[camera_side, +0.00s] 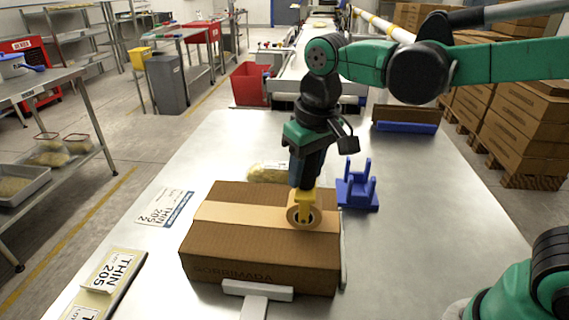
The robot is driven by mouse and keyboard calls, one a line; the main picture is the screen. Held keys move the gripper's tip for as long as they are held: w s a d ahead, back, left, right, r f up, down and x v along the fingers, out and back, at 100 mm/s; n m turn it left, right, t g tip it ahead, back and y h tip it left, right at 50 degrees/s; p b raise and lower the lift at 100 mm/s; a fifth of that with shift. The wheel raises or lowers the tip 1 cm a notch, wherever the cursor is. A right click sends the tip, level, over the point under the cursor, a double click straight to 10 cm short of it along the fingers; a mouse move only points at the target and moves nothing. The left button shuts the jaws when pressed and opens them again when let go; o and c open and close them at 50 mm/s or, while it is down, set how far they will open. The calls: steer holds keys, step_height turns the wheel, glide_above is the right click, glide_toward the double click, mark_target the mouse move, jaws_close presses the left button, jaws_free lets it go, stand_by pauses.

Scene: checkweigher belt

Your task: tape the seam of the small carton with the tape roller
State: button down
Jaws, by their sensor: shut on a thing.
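The small carton (255,247) is a brown cardboard box lying on the metal table. A lighter tan strip (235,213) runs along the middle of its top, from the left edge to the roller. My gripper (303,183) points down over the right part of the carton's top. It is shut on the yellow tape roller (301,206). The roller's round tape wheel is at the carton's top, at the right end of the strip. The fingertips are small and partly hidden by the roller, and the seam under the strip is hidden.
A white stop (258,289) stands at the carton's front and a grey rail (342,250) along its right side. A blue cradle (358,188) stands behind right. A filled bag (268,173) lies behind the carton. Labels (166,207) lie left. The table's right side is clear.

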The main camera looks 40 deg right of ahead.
steer(key=w+a, duration=1.1)
steer(key=shift+w+a+f, duration=0.15)
steer(key=shift+a+f, duration=0.05)
stand_by(1.8)
step_height(320, 180, up, 7)
stand_by(0.7)
stand_by(0.4)
